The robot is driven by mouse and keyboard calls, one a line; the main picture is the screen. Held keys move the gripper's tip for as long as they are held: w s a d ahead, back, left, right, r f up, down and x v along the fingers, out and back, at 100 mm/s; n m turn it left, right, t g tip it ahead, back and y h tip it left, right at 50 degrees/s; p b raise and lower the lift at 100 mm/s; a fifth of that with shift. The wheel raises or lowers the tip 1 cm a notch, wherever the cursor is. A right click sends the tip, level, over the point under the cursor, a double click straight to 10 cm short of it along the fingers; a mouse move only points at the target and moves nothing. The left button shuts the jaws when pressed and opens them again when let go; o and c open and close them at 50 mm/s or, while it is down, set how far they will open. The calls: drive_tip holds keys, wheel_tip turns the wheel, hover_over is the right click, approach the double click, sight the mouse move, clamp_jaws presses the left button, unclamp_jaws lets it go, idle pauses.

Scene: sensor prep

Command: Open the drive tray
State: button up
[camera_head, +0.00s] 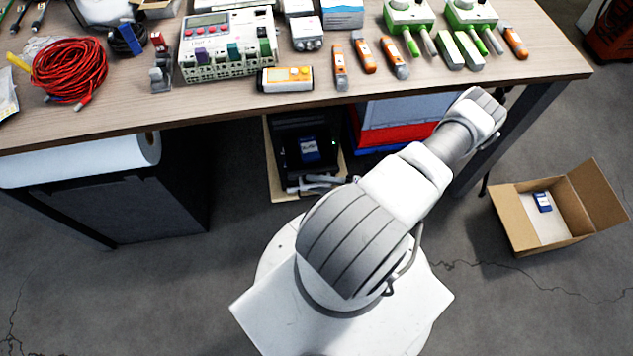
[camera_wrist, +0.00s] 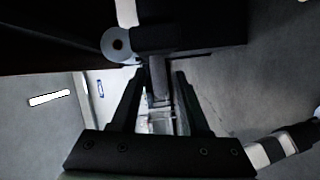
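No drive tray can be picked out for certain. A black device (camera_head: 290,150) with small green lights stands under the table, and a blue-labelled item (camera_head: 310,150) shows on it. Pale bar-like pieces (camera_head: 315,184) lie at its front edge; I cannot tell what they are. My arm reaches up and right toward the table edge in the head view, and my gripper is not visible there. In the wrist view my gripper (camera_wrist: 160,72) is open, its two black fingers apart. A grey bar-like part (camera_wrist: 158,88) shows between them; contact cannot be told.
The workbench (camera_head: 130,115) overhangs the device, with a red cable coil (camera_head: 70,70) and instruments on top. A white roll (camera_head: 85,160) and dark cabinet (camera_head: 120,205) stand left. An open carton (camera_head: 530,232) with a blue item sits on the floor right.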

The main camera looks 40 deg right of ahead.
drive_tip(key=shift+s, duration=0.1)
idle(0.3)
drive_tip(key=v, duration=1.7)
drive_tip(key=shift+p, duration=0.35)
drive_tip(key=shift+d+r, duration=0.1)
drive_tip(key=shift+d, duration=0.05)
